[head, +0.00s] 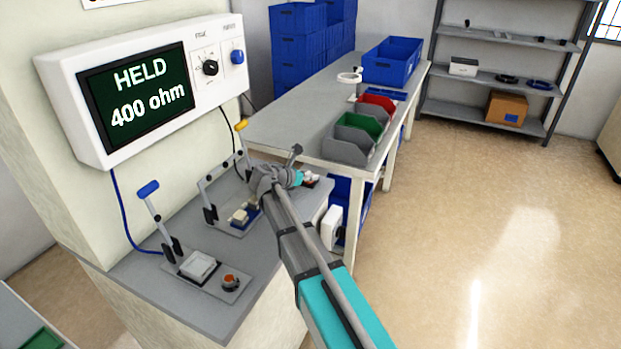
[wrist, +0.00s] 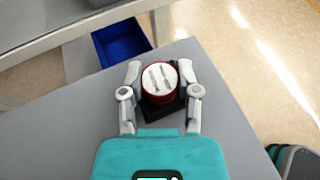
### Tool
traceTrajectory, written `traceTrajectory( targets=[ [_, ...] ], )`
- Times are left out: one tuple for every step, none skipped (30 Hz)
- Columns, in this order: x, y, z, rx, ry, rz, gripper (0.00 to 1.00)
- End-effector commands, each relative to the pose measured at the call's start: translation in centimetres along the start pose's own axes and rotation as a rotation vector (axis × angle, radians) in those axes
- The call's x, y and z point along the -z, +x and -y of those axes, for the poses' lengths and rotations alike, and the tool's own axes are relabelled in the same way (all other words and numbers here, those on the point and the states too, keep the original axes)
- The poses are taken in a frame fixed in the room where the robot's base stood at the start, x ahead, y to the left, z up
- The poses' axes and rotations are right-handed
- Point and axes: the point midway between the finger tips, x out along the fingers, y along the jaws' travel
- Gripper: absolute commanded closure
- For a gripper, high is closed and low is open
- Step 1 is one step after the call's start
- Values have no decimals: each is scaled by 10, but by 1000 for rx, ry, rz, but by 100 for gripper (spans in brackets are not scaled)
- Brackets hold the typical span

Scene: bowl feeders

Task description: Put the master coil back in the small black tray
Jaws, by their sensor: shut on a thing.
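The master coil (wrist: 159,83), a round piece with a white top, two metal strips on it and a dark red side, is between the fingers of my gripper (wrist: 160,72) in the wrist view. My gripper is shut on it. The small black tray (wrist: 161,111) shows beneath and around the coil, near the corner of the grey bench. I cannot tell whether the coil touches the tray floor. In the head view my gripper (head: 303,179) is low over the right end of the bench, and the arm hides most of the coil and tray.
The grey bench (head: 150,292) carries two lever fixtures and a small orange-topped part (head: 230,281). A wall display (head: 137,92) reads HELD 400 ohm. Behind stands a table with red, green and grey bins (head: 358,132). A blue bin (wrist: 121,43) sits below the bench edge.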

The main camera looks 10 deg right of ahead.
Motion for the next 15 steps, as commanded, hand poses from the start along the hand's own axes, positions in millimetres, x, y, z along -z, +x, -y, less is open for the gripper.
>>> traceTrajectory(
  targets=[
    [0, 0, 0, 0, 0, 0, 100],
    [-1, 0, 0, 0, 0, 0, 100],
    [-1, 0, 0, 0, 0, 0, 100],
    [-1, 0, 0, 0, 0, 0, 100],
    [-1, 0, 0, 0, 0, 0, 100],
    [0, 0, 0, 0, 0, 0, 100],
    [0, 0, 0, 0, 0, 0, 100],
    [1, 1, 0, 0, 0, 0, 100],
    [2, 1, 0, 0, 0, 0, 100],
    [3, 2, 0, 0, 0, 0, 100],
    [3, 2, 0, 0, 0, 0, 56],
    [2, 1, 0, 0, 0, 0, 49],
    [2, 1, 0, 0, 0, 0, 43],
    [2, 1, 0, 0, 0, 0, 38],
    [2, 1, 0, 0, 0, 0, 30]
  ],
)
